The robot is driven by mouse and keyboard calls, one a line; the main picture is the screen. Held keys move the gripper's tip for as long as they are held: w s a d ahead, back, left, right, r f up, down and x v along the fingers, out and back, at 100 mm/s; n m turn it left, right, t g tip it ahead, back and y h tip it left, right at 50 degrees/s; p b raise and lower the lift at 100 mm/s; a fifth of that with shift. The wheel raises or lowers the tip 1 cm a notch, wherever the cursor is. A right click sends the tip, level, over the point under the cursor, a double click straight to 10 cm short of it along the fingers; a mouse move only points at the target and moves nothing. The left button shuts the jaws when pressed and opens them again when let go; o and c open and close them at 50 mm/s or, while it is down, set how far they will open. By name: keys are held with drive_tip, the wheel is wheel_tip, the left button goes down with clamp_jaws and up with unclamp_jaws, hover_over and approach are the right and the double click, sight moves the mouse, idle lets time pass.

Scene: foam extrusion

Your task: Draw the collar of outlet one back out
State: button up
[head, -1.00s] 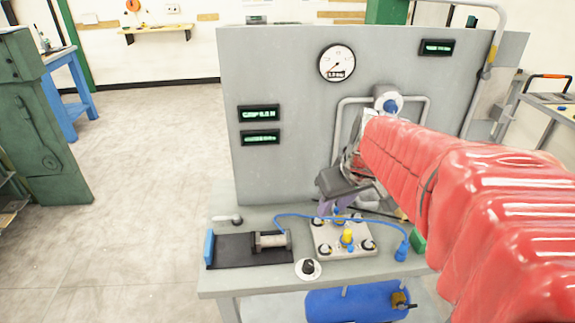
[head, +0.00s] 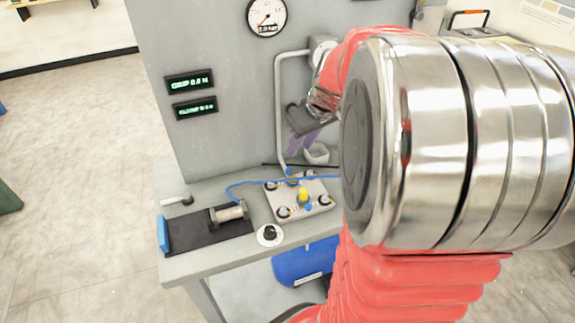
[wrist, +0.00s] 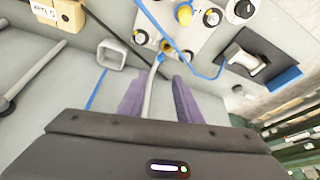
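The grey outlet block (head: 272,204) stands on the bench with several black-ringed outlets and a yellow knob (head: 303,196) in its middle. It also shows at the top of the wrist view (wrist: 200,37). A small blue collar (wrist: 160,57) sits at the block's near edge in that view, by a brass-coloured fitting (wrist: 166,47). I cannot read which outlet is one. My gripper (wrist: 158,80) has its two purple fingers apart, short of the blue collar. A pale tube shows between them; no contact is clear. In the head view my gripper (head: 303,142) is above and behind the block.
A blue hose (head: 245,184) crosses the block. A black mat (head: 190,238) with a metal spool (head: 228,212) lies left, beside a black knob (head: 270,233). A grey panel with a gauge (head: 266,17) rises behind. A white square cup (wrist: 111,54) is near my gripper.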

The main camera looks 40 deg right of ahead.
sight(288, 169)
drive_tip(key=x, duration=1.3)
drive_tip(key=shift+s, duration=0.1)
drive_tip(key=shift+c, duration=0.6)
clamp_jaws()
